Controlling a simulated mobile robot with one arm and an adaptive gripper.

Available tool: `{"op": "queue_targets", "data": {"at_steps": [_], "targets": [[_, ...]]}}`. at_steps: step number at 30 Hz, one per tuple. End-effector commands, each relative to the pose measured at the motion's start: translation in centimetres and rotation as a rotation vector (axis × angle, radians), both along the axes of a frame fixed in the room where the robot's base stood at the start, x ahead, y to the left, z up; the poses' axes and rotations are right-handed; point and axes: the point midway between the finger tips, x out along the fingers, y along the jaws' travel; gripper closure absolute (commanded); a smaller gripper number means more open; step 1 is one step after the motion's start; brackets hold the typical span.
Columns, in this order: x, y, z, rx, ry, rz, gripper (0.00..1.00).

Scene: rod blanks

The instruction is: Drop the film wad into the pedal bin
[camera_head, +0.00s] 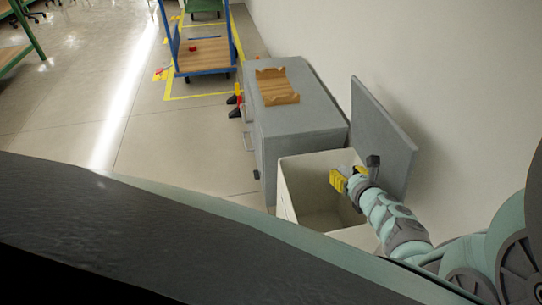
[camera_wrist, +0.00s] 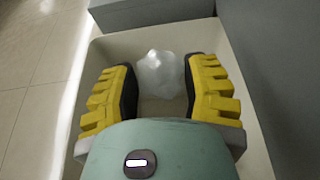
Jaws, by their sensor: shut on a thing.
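The film wad (camera_wrist: 160,74) is a crumpled, translucent white lump between the yellow fingers of my gripper (camera_wrist: 162,82) in the wrist view. My gripper is shut on it. In the head view my gripper (camera_head: 340,180) is over the opening of the pedal bin, toward its right side; the wad is hard to make out there. The pedal bin (camera_head: 287,203) is a cream, square-topped box with its grey lid (camera_head: 385,135) standing open at the right. Its inside looks empty where I can see it. In the wrist view the bin's rim (camera_wrist: 78,112) surrounds the fingers and wad.
A grey cabinet (camera_head: 302,118) stands just beyond the bin, with a brown tray (camera_head: 275,88) on top. A wall is close on the right. A blue-framed trolley (camera_head: 205,60) stands farther back in yellow floor markings.

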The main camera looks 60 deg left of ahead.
Motion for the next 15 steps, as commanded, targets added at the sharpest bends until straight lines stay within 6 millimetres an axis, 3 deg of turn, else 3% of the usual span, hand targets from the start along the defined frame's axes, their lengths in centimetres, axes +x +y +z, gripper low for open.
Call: {"op": "queue_targets", "data": {"at_steps": [15], "targets": [[0.1,0.0,-5.4,0.001,-0.001,-0.004,0.64]]}}
